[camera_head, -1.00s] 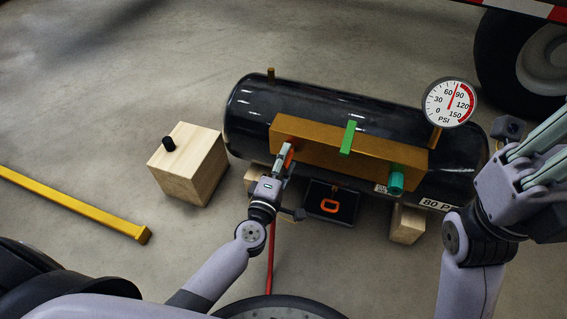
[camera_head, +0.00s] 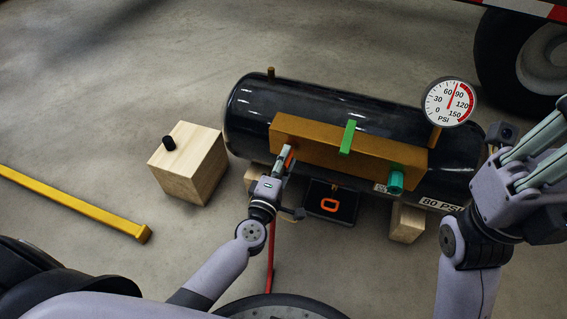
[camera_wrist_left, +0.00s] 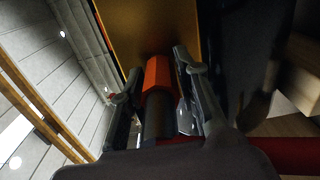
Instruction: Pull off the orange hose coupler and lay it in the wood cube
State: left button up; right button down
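The orange hose coupler (camera_head: 289,158) sits at the left end of the brass-coloured block on the black tank, mostly hidden by my left gripper (camera_head: 284,158). In the left wrist view the coupler (camera_wrist_left: 157,74) lies between the two fingers, with a dark hose end below it. The fingers flank it closely; whether both press on it is not clear.
The black tank (camera_head: 250,115) rests on wood blocks (camera_head: 406,224). Its brass-coloured block (camera_head: 325,150) carries a green handle (camera_head: 348,137) and a teal coupler (camera_head: 396,181). A pressure gauge (camera_head: 449,103) stands at the right. A yellow bar (camera_head: 75,202) lies at left. A red hose (camera_head: 270,250) hangs below.

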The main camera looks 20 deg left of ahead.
pick_arm(q)
grip_shut()
dwell(0.4)
jog(key=shift+s, duration=3)
jog(key=shift+a, duration=0.1)
